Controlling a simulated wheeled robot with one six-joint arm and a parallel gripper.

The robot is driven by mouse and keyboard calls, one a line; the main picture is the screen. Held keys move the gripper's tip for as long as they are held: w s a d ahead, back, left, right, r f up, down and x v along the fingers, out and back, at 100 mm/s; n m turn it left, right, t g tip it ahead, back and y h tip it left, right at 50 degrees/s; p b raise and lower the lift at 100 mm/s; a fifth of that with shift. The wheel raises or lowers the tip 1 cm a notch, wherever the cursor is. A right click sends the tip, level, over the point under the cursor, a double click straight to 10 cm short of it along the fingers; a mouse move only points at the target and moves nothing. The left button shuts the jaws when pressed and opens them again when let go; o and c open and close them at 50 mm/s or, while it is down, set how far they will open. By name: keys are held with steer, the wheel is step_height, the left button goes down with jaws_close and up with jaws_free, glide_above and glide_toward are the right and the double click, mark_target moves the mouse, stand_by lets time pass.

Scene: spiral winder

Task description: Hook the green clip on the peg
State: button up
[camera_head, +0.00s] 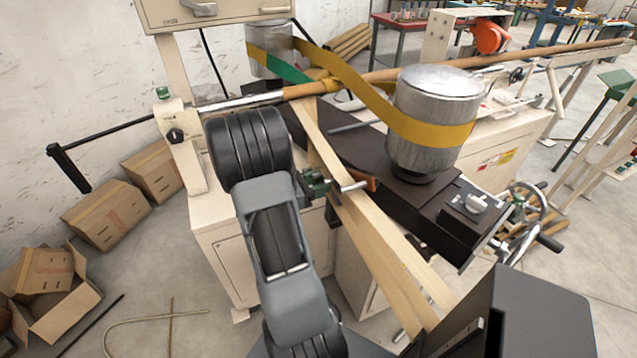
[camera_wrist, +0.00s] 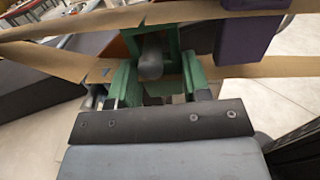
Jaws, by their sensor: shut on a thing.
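My gripper (camera_wrist: 155,92) is shut on the green clip (camera_wrist: 172,38), which shows as an upright green frame just beyond the jaws in the wrist view. A grey round-ended peg (camera_wrist: 150,64) shows within the outline of the frame. I cannot tell whether it passes through the clip or only lines up with it. In the head view the green clip (camera_head: 318,181) is small and partly hidden by my gripper. A short metal rod (camera_head: 350,187) sticks out to the right beside it; I cannot tell whether it is the same peg.
Tan paper strips (camera_head: 372,243) run close by the clip, crossing behind it in the wrist view. A yellow belt (camera_head: 437,130) wraps a metal drum (camera_head: 422,152) at the right. A purple block (camera_wrist: 246,36) stands right of the clip. Cardboard boxes (camera_head: 108,213) lie at the left.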

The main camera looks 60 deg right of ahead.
stand_by(0.4)
steer(key=o, duration=1)
steer(key=shift+a, duration=0.1)
steer(key=b+v, duration=0.1)
steer(key=v, duration=1.2)
steer(key=shift+w+a+b, duration=0.25)
steer(key=shift+b, duration=0.1)
